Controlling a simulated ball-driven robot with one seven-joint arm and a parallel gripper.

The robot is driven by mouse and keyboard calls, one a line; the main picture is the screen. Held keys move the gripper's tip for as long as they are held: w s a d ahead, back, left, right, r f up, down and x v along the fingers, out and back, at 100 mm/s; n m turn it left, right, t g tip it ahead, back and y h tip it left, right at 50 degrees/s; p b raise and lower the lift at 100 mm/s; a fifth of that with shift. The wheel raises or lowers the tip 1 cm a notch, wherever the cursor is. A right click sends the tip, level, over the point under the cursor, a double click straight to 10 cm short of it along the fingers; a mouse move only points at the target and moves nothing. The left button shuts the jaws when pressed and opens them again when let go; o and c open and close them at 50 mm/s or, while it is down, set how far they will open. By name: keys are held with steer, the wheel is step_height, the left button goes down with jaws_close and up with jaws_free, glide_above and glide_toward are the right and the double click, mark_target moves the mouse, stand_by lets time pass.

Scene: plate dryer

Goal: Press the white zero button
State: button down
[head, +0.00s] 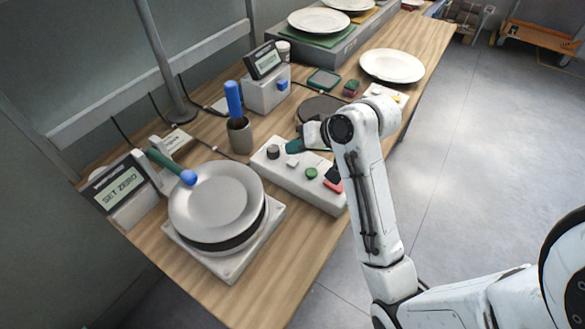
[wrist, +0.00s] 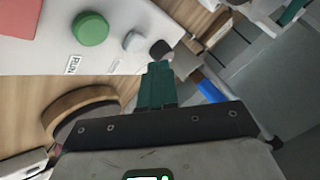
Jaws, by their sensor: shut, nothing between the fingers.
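The white button (head: 292,162) is a small pale cap on the light grey control box (head: 268,168), between a dark knob (head: 273,152) and a green button (head: 311,173). In the wrist view the white button (wrist: 133,42) lies just up and left of the fingertips. My gripper (head: 292,146) has teal fingers and is shut and empty near the box's back edge. In the wrist view my gripper (wrist: 159,66) points toward the dark knob (wrist: 161,50); contact cannot be told. The display (head: 120,188) reads SET ZERO.
A red button (wrist: 15,18) sits at the box's other end. A dark round pad (head: 318,108) lies beyond my gripper.

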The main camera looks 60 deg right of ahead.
mark_target(297, 163)
steer(key=shift+f, duration=0.7)
steer(key=shift+f, duration=0.1)
stand_by(1.5)
steer(key=shift+f, duration=0.3)
steer(key=shift+f, duration=0.45)
stand_by(0.9)
steer(key=shift+r, duration=0.1)
steer(key=shift+r+p, duration=0.8)
steer(key=shift+p, duration=0.3)
step_height(297, 163, up, 5)
steer(key=p, duration=0.5)
steer(key=shift+p, duration=0.35)
